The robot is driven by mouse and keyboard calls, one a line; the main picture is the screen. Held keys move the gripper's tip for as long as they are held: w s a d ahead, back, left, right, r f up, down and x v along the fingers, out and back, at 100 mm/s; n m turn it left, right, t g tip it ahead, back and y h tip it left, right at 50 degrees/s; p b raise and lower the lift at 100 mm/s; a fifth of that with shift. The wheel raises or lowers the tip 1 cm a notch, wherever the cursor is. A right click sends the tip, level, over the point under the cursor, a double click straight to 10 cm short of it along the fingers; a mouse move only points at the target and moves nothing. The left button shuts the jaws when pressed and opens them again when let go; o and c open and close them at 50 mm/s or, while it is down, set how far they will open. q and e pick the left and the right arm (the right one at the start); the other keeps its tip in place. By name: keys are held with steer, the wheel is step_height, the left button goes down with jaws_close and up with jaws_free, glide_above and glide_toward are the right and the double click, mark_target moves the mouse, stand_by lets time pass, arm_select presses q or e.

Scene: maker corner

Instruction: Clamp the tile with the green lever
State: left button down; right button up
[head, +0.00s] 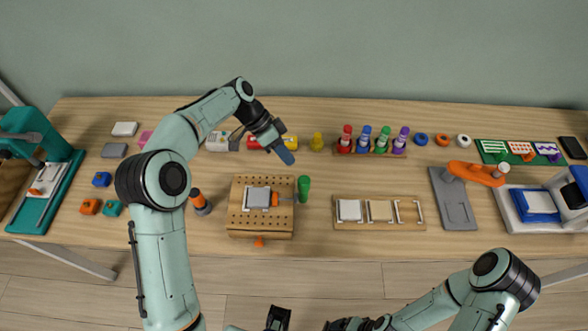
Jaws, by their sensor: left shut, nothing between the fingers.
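A light grey square tile (257,197) lies on a wooden board with rows of holes (240,221). A green lever (304,186) stands at the board's right edge. A small orange clamp part (275,199) is at the tile's right edge, with a thin bar running toward the lever's foot. I cannot tell whether it presses on the tile. My left gripper (287,157) is shut and empty, with its blue fingertips above and slightly left of the lever in the picture, apart from it.
An orange knob (259,242) sticks out of the board's front. An orange-topped tool (200,203) stands left of it. A rack of coloured bottles (365,153), a yellow piece (317,142) and a wooden tray (380,225) are to the right. Bare table lies between lever and tray.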

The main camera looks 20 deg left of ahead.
mark_target(304, 190)
arm_select(q)
steer(key=shift+s+d+f, duration=0.2)
steer(key=shift+s+d, duration=0.55)
steer(key=shift+d, duration=0.1)
steer(key=shift+s+d+f, duration=0.2)
steer(key=shift+s+d, duration=0.5)
steer(key=shift+d, duration=0.1)
steer(key=shift+b, duration=0.3)
